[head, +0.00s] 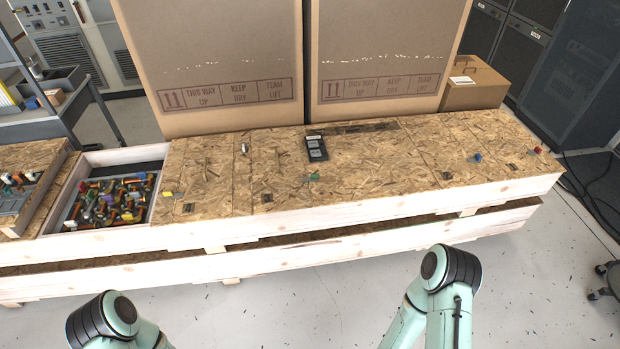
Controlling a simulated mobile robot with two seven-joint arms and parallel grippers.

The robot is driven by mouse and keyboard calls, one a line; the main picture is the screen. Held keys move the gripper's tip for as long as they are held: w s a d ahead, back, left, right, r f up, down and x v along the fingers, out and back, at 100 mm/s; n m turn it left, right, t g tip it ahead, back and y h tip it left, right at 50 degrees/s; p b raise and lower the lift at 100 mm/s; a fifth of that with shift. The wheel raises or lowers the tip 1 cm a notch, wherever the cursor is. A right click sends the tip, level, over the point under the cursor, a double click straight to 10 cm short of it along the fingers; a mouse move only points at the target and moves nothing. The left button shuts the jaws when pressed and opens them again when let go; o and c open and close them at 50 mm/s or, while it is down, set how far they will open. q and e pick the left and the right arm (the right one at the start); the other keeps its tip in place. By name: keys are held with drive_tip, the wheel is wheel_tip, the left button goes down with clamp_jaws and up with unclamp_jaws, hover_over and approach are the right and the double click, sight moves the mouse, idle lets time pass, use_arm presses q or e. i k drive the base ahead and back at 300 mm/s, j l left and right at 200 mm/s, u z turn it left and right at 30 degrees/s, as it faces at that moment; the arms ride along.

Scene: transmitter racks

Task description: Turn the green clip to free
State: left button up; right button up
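A small green clip (315,176) sits on the wooden crate lid near its middle, towards the front edge. It is too small to tell which way it is turned. A small dark plate or label lies near several of the clips. Only upper links of my two arms show at the bottom of the head view, in front of the crate. Neither of my grippers is in view.
Other clips on the lid are yellow (167,194), blue (476,157) and red (538,149). A black device (316,148) lies behind the green clip. Tall cardboard boxes (235,60) stand behind. An open bin (112,202) holds many coloured parts. Floor in front is clear.

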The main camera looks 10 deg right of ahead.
sight(313, 176)
drive_tip(key=i+l+u, duration=0.8)
drive_tip(key=l, duration=0.2)
drive_tip(key=i+l+u, duration=0.25)
drive_tip(key=l, duration=0.2)
drive_tip(key=i, duration=0.05)
